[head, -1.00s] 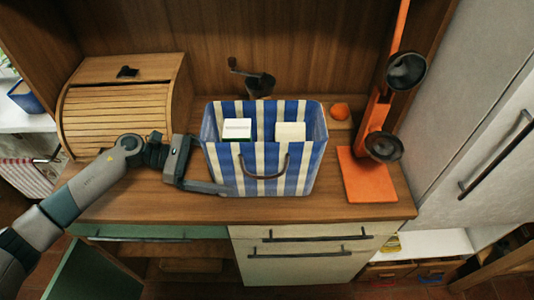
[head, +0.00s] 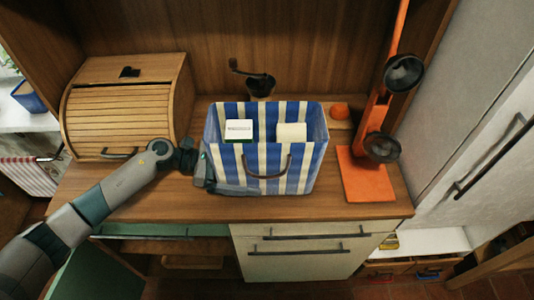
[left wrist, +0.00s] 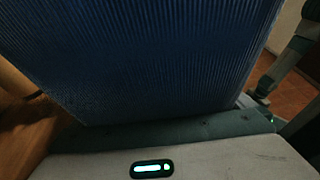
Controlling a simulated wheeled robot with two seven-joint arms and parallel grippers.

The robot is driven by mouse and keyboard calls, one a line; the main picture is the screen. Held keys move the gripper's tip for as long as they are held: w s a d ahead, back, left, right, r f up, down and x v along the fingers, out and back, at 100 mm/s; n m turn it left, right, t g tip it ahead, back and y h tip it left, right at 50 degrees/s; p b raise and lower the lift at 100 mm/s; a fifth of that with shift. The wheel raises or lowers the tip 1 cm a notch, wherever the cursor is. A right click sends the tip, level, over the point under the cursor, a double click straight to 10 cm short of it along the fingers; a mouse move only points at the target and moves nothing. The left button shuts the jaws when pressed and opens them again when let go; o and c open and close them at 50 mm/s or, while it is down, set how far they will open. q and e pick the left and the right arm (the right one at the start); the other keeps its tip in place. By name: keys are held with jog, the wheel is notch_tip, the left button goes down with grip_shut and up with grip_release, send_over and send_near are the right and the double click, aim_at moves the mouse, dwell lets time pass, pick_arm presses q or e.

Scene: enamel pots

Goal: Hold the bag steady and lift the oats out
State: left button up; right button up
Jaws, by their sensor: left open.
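A blue-and-white striped bag (head: 294,172) stands upright and open-topped on the wooden counter, with a dark handle on its front. Two boxes show inside: a white box (head: 239,130) with printing and a green lower edge at left, and a plain cream box (head: 291,132) at right. I cannot tell which holds the oats. My left gripper (head: 232,186) is open at the bag's left end, one finger lying along the low front; the other finger is hidden. In the left wrist view a ribbed blue wall of the bag (left wrist: 150,55) fills most of the picture. My right gripper is not seen.
A roll-top bread box (head: 125,115) stands at the left. A dark hand grinder (head: 260,86) and a small orange object (head: 339,111) are behind the bag. An orange stand (head: 367,175) with black cups is at the right. The counter's front edge lies close before the bag.

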pick_arm(q)
jog(key=shift+b+x, duration=0.45)
jog(key=shift+x, duration=1.1)
jog(key=shift+f, duration=0.1)
